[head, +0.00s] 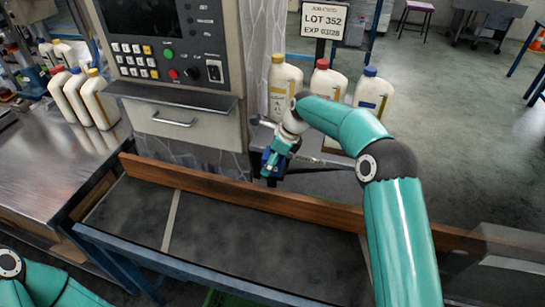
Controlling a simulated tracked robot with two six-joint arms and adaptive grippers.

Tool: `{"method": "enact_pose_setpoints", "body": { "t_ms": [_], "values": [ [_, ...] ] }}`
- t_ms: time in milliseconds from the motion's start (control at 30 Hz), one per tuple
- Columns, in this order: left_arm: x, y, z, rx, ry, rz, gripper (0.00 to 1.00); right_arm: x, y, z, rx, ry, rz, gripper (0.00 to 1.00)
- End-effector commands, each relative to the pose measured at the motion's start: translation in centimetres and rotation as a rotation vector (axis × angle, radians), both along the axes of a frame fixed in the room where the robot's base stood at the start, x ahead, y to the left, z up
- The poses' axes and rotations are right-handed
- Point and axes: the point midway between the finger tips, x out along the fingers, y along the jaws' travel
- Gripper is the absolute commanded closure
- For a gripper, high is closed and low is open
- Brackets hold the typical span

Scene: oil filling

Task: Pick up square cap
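My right arm reaches in from the right, and its gripper (270,174) points down just behind the wooden rail. It is small and dark here, and I cannot tell whether its fingers are open, shut or holding anything. I cannot make out a separate square cap; dark blue parts at the gripper blend together. Three cream bottles stand behind the arm: one with a yellow cap (278,58), one with a red cap (322,64) and one with a blue cap (370,71). Only part of my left arm shows at the lower left; its gripper is out of view.
A wooden rail (215,190) runs along the back of the dark conveyor surface (250,240), which is clear. A control panel cabinet (175,60) stands behind. More bottles (98,98) stand on the metal table (45,160) at left. A lot sign (324,20) stands behind the bottles.

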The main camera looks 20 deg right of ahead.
Motion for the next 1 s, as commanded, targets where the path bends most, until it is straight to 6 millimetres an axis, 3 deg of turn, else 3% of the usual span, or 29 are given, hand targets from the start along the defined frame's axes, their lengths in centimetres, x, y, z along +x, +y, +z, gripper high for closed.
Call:
{"method": "enact_pose_setpoints", "body": {
  "t_ms": [233, 600, 633, 1000],
  "values": [
    [-0.01, 0.00, 0.00, 0.000, 0.000, 0.000, 0.66, 0.06, 0.04, -0.16, 0.000, -0.001, 0.000, 0.09],
    [-0.01, 0.00, 0.01, 0.000, 0.000, 0.000, 0.66, 0.06, 0.06, -0.13, 0.000, -0.002, 0.001, 0.71],
    [-0.01, 0.00, 0.01, 0.000, 0.000, 0.000, 0.66, 0.07, 0.06, -0.11, 0.000, -0.002, 0.001, 0.73],
    [-0.01, 0.00, -0.03, 0.000, 0.000, 0.000, 0.66, 0.09, 0.12, 0.32, 0.000, -0.002, 0.001, 0.73]
  ]
}}
